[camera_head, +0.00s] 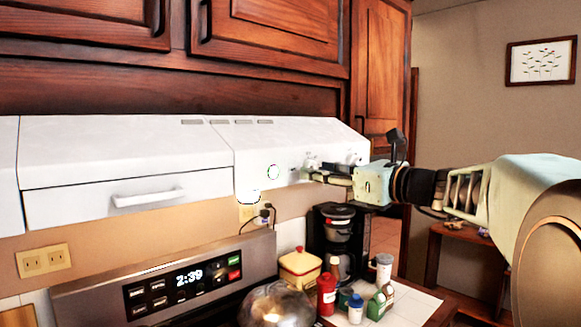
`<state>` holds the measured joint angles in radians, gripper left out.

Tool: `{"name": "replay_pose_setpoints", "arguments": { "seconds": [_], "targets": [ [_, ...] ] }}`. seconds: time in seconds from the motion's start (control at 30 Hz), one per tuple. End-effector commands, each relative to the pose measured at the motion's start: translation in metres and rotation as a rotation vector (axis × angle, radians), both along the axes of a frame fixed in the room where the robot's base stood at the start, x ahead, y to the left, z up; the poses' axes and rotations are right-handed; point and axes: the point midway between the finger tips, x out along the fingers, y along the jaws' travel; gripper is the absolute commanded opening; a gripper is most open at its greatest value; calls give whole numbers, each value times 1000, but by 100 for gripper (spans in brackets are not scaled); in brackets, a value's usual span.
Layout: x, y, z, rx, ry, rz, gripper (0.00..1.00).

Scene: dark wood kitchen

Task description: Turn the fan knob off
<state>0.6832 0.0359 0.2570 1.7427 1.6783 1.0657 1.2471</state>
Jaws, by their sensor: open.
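The white range hood (120,150) hangs under the wood cabinets. Whether the fingertips touch the hood is unclear.
Below are the stove panel (180,281) with a lit clock, a shiny round pot (276,306), a yellow canister (300,267), a red bottle (326,294) and a coffee maker (334,232). A plugged outlet (248,212) is on the wall. The space before the hood's left part is clear.

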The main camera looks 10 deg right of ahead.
Motion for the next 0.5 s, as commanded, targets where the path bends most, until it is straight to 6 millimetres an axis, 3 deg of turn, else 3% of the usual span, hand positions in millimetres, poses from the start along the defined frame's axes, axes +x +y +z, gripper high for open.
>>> {"name": "replay_pose_setpoints", "arguments": {
  "seconds": [0.37, 0.5],
  "targets": [
    [7, 5, 0, -1, -1, 0, 41],
    [7, 5, 0, -1, -1, -1, 29]
  ]
}}
